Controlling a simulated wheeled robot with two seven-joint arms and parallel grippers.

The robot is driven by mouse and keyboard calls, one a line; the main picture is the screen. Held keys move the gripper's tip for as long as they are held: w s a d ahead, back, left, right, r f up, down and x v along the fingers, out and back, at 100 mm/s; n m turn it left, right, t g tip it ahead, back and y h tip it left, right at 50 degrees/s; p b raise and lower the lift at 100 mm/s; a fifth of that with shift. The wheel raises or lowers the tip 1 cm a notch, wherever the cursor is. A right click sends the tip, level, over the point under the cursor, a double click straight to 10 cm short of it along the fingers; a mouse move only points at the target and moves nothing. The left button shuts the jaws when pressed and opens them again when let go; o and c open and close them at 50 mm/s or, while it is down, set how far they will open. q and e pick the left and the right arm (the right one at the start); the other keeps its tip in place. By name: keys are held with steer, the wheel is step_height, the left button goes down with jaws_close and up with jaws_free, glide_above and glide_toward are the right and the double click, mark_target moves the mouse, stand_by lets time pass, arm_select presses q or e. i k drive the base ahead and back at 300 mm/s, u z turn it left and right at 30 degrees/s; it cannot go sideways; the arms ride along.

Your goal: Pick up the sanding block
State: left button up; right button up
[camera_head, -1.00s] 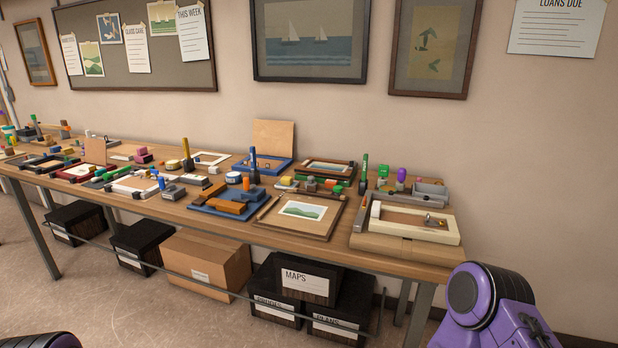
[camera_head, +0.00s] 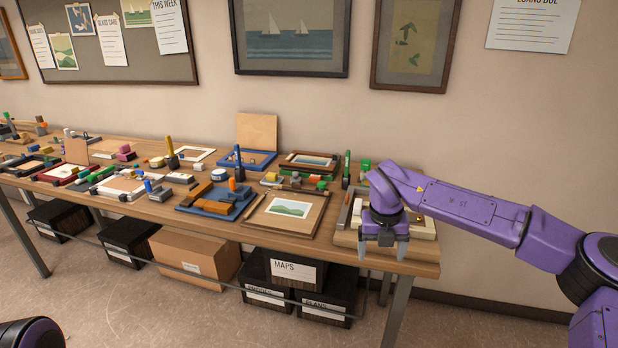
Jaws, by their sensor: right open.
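I cannot tell for sure which of the small blocks on the long wooden table (camera_head: 425,268) is the sanding block. Several blocks lie there, among them an orange-brown block (camera_head: 203,190) on a blue frame (camera_head: 225,210) and grey blocks (camera_head: 160,193) left of it. My left gripper is out of view.
The table is crowded with frames, bottles and tools. An upright green bottle (camera_head: 346,170) and an upright brown board (camera_head: 257,132) stand at the back. Black boxes (camera_head: 296,270) and a cardboard box (camera_head: 195,254) sit underneath. The wall is behind.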

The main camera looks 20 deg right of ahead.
mark_target(314, 179)
steer(key=z, duration=0.05)
steer(key=i, duration=1.95)
